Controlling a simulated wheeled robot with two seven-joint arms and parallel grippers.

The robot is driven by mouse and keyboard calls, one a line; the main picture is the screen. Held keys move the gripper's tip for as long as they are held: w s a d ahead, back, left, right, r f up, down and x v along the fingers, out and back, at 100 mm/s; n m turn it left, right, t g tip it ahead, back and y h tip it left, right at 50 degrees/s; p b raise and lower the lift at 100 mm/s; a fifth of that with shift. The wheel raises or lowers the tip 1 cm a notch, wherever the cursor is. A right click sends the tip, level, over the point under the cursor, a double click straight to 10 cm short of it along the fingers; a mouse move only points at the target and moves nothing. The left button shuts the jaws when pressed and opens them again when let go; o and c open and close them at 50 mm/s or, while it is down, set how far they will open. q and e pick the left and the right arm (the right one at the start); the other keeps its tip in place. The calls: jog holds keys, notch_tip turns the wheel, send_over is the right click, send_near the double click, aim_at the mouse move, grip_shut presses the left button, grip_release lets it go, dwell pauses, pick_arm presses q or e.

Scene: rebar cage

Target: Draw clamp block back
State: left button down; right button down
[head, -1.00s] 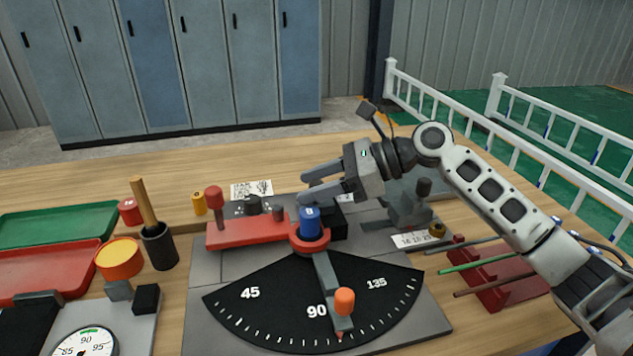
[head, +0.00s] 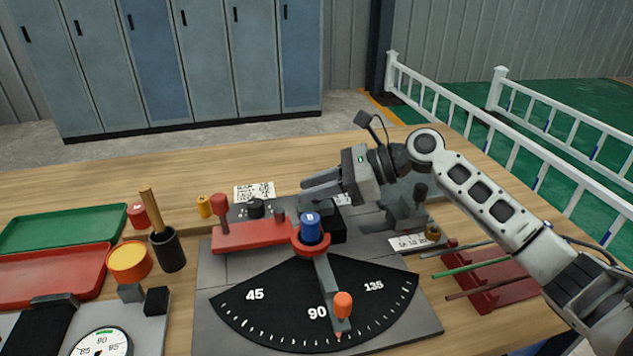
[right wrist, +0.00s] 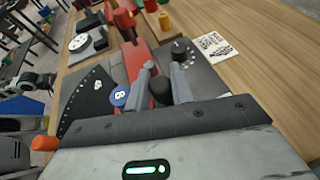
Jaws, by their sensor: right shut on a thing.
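The black clamp block (head: 339,230) sits on the grey plate just right of and behind the blue post (head: 310,226), under my right gripper. My right gripper (head: 304,191) reaches in from the right, low over the block, with its fingers close together. In the right wrist view, the fingers are shut on a dark rounded knob (right wrist: 161,92), beside the blue post (right wrist: 119,96). The knob's join to the block is hidden. The red arm (head: 255,234) lies left of the post. My left gripper does not show in the head view.
A dial plate (head: 310,310) with an orange-knobbed pointer (head: 342,304) lies in front. A grey fixture (head: 407,212) and a red rod rack (head: 500,282) stand to the right. Red and green trays (head: 60,228), a cup and a gauge are at left.

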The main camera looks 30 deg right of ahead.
jog(key=c, duration=1.5)
grip_release()
jog(key=shift+w+d+r, duration=0.1)
jog(key=shift+w+d, duration=0.05)
jog(key=shift+w, duration=0.05)
jog(key=o, duration=0.3)
jog(key=v, duration=1.5)
jog(key=shift+s+d+b, duration=0.3)
jog(key=shift+s+b, duration=0.05)
jog(key=shift+b, duration=0.1)
jog(key=shift+r, duration=0.2)
